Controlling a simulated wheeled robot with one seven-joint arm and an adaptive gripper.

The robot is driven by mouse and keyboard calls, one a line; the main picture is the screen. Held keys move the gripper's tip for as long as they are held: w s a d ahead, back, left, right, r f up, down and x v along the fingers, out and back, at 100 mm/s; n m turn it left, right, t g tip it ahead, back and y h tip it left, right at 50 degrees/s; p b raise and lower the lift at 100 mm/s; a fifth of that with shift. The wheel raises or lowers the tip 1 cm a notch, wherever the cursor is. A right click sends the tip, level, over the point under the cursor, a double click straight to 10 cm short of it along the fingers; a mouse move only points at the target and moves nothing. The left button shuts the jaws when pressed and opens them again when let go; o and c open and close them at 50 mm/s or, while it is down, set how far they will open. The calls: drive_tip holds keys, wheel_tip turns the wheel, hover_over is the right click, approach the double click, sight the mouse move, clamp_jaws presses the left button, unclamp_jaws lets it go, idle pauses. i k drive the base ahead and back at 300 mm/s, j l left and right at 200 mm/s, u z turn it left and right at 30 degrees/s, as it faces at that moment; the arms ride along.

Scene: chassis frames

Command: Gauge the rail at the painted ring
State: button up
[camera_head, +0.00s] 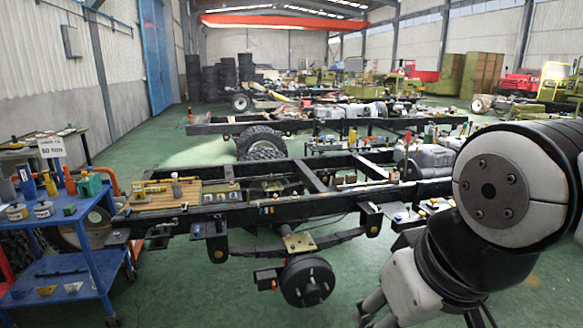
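The near chassis frame has a long black side rail (330,203) running across the middle of the picture. Small coloured marks or parts sit along it, but I cannot make out which, if any, is the painted ring. A wooden board (160,196) on the frame's left end carries yellow tools and small grey pieces. I cannot tell whether one of them is a gauge. My arm fills the lower right and covers the ground in front of the rail's right part.
A wheel hub (307,281) sticks out below the rail. Another chassis frame (290,124) stands behind. Green floor (200,300) is clear at front left.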

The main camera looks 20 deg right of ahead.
sight(395, 176)
drive_tip(key=i+l+z, duration=0.1)
drive_tip(key=i+l, duration=0.75)
drive_tip(key=i+l+z, duration=0.15)
drive_tip(key=i+l, duration=0.25)
drive_tip(key=i, duration=0.15)
drive_tip(key=i+l+z, duration=0.1)
drive_tip(key=i+l, duration=0.3)
drive_tip(key=i+l+z, duration=0.1)
drive_tip(key=i+l, duration=0.2)
drive_tip(key=i, duration=0.3)
drive_tip(key=i+l, duration=0.25)
drive_tip(key=i, duration=0.25)
drive_tip(key=i+l+z, duration=0.15)
drive_tip(key=i+l, duration=0.15)
drive_tip(key=i, duration=0.25)
